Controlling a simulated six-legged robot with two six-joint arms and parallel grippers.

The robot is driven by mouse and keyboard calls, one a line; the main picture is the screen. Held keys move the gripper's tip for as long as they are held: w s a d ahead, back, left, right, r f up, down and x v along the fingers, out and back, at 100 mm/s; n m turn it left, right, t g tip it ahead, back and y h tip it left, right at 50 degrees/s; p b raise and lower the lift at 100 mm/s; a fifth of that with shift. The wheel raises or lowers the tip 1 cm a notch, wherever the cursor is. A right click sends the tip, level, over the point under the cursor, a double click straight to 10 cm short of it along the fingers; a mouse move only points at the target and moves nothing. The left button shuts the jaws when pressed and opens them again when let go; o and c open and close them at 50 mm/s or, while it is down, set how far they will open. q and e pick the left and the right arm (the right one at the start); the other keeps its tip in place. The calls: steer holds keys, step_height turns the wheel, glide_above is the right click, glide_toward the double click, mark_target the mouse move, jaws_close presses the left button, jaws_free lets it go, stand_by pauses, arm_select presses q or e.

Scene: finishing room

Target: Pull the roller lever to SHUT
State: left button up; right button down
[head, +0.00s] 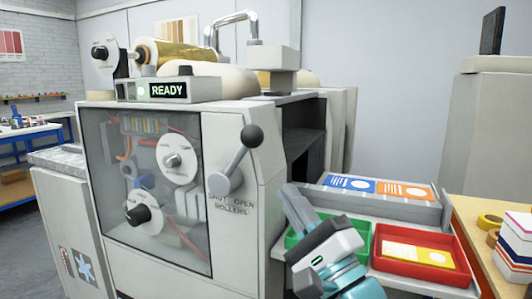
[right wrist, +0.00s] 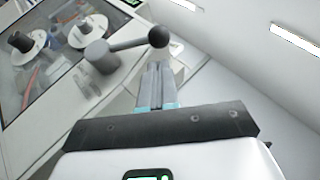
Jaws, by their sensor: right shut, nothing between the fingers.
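The roller lever (head: 237,157) is on the machine's front panel, a grey arm with a dark ball knob (head: 252,136). It tilts up and to the right from its round hub, toward the OPEN side of the SHUT/OPEN ROLLERS label (head: 231,203). My right gripper (head: 291,192) is shut and empty, below and to the right of the lever. In the right wrist view, the lever's knob (right wrist: 158,36) shows just beyond my shut fingertips (right wrist: 155,68), seemingly apart from them. My left gripper is not in view.
The machine's display (head: 168,90) reads READY. A clear window (head: 150,240) covers the dials left of the lever. A green tray (head: 360,232) and a red tray (head: 462,262) with cards lie beside my right arm. A workbench (head: 465,208) with tape is at right.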

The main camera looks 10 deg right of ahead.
mark_target(249, 129)
steer(key=p+x, duration=0.2)
steer(key=x, duration=0.7)
steer(key=shift+w, duration=0.15)
steer(key=shift+r, duration=0.1)
steer(key=shift+a+r+p, duration=0.15)
steer(key=shift+r+p, duration=0.15)
steer(key=shift+p, duration=0.2)
steer(key=r+n+g+p, duration=0.1)
steer(key=p, duration=0.1)
steer(key=w+a+r+n+g+p, duration=0.1)
steer(key=p, duration=0.2)
steer(key=a+r+n+g+p, duration=0.1)
steer(key=r+p, duration=0.1)
steer(key=shift+w+a+g, duration=0.25)
steer(key=shift+g, duration=0.15)
steer(key=w+a+n+g+h+p, duration=0.4)
steer(key=a+g+p, duration=0.3)
steer(key=a+p, duration=0.3)
steer(key=w+h+p, duration=0.1)
steer(key=p, duration=0.3)
steer(key=shift+w+r+n+g, duration=0.3)
steer(key=shift+w+n+g, duration=0.05)
steer(key=shift+n+g, duration=0.05)
